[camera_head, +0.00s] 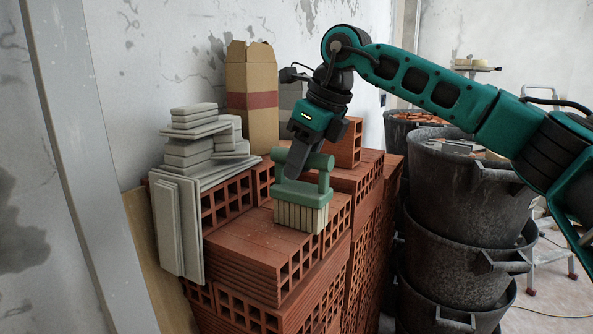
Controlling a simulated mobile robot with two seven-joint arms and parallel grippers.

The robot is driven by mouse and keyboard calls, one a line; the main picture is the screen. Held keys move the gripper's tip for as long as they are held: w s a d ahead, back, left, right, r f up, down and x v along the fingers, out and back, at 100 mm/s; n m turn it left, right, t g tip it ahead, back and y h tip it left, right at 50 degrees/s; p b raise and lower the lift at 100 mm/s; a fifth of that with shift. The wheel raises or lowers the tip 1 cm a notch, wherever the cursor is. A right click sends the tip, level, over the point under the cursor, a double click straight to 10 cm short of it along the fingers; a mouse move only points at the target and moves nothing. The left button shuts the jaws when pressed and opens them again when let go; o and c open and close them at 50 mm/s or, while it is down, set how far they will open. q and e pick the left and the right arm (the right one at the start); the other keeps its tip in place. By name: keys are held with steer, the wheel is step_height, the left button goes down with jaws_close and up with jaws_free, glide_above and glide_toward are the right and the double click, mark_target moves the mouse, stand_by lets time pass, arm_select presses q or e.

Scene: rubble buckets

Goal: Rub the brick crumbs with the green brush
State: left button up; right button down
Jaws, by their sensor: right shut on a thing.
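The green brush (291,192) has a block-shaped body, a raised handle and pale bristles pointing down. It is upright over the front hollow bricks of the red brick stack (242,252), and its bristles appear to meet their top face. My right gripper (297,168) points down and is shut on the brush's handle. My left gripper is not in view.
Grey slabs (195,145) and a tall cardboard box (251,95) stand on the stack behind the brush, near the wall. Black buckets (462,200) are piled at the right; another bucket (401,128) behind holds reddish rubble.

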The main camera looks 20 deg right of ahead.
steer(key=shift+s+a+f+b, duration=0.15)
steer(key=shift+s+a+b, duration=0.2)
steer(key=shift+a+b, duration=0.1)
steer(key=shift+s+a+f+b, duration=0.1)
steer(key=shift+s+a+b, duration=0.45)
steer(key=shift+s+a, duration=0.7)
steer(key=shift+w+a, duration=0.1)
steer(key=shift+w, duration=0.05)
